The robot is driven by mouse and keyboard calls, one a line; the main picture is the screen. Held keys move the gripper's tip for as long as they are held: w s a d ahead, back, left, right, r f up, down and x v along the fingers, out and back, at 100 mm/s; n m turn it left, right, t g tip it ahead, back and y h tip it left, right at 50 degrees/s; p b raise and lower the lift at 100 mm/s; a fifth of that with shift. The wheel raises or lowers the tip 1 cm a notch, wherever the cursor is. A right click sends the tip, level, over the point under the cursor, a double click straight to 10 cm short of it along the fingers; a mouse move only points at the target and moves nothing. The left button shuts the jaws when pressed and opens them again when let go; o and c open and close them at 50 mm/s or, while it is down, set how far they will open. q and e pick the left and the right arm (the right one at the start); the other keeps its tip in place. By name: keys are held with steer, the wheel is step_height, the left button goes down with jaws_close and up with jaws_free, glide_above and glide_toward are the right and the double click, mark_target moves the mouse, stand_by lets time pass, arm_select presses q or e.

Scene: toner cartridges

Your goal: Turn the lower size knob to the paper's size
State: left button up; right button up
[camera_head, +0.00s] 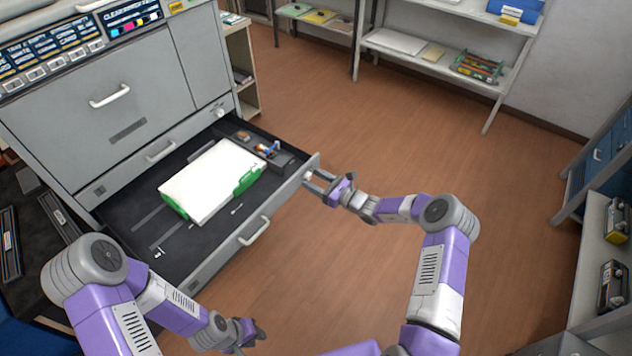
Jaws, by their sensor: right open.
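The large grey copier (60,130) stands at the left with its lower drawer pulled out. A white stack of paper (208,180) lies in the drawer between green guides (250,179). The pale lower size knob (308,175) is on the drawer's front face, near its right end. My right gripper (313,183) is open at this knob, its fingers close about it; I cannot tell whether they touch. The knob's marking is too small to read. My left gripper (258,331) hangs low, in front of the drawer and apart from it; its jaws are unclear.
The drawer handle (255,231) sticks out of the drawer front. Another knob (220,112) is on the closed drawer above. Small items (266,147) lie in the drawer's back right compartment. Shelves (440,62) stand along the back wall and at the right. The wooden floor between is clear.

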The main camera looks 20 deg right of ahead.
steer(key=shift+c, duration=0.3)
jaws_close()
steer(key=shift+n, duration=0.3)
steer(key=n+p, duration=0.1)
steer(key=n, duration=0.7)
steer(key=shift+n+h, duration=0.3)
steer(key=shift+n, duration=0.1)
stand_by(0.4)
steer(key=shift+o, duration=0.3)
jaws_free()
